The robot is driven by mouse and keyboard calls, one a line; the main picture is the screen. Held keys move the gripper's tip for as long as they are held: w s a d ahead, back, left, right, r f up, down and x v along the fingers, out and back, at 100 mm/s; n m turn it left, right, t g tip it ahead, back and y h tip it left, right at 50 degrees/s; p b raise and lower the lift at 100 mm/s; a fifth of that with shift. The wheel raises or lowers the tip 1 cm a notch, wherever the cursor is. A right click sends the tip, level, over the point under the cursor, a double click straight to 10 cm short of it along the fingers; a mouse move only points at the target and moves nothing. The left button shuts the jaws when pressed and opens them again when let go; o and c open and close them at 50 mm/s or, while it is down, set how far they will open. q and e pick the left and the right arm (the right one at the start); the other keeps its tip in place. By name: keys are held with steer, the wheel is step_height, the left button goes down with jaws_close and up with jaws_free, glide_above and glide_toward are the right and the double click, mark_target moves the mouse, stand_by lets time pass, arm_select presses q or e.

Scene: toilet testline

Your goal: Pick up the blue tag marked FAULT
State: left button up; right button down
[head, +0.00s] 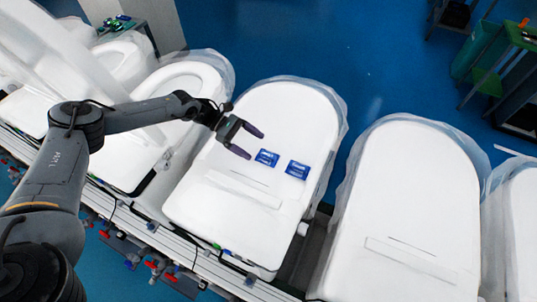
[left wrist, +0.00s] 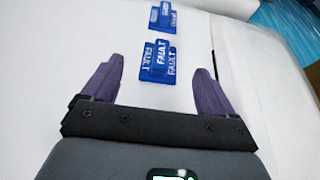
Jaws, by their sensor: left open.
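Two blue tags lie on the closed white toilet lid in the middle. The nearer tag (head: 267,158) is on the left in the head view, and the other tag (head: 297,169) is to its right. In the left wrist view the nearer tag (left wrist: 160,61) reads FAULT, and the farther tag (left wrist: 163,17) is partly legible. My left gripper (head: 250,143) is open and empty, just left of the nearer tag. In the left wrist view its purple fingers (left wrist: 156,85) stand apart, with the nearer tag ahead between them. My right gripper is not in view.
The toilet lid (head: 270,110) has a clear plastic wrap around its edge. Another closed white toilet (head: 410,200) stands to the right, and more toilets stand to the left. A line rail with valves runs along the front. Green racks (head: 490,75) stand at the back right.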

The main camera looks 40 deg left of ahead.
mark_target(267, 154)
arm_select(q)
steer(key=shift+p+x, duration=0.5)
steer(key=shift+x, duration=1.95)
steer(key=c, duration=1.1)
steer(key=shift+c, duration=0.2)
steer(key=shift+r, duration=0.15)
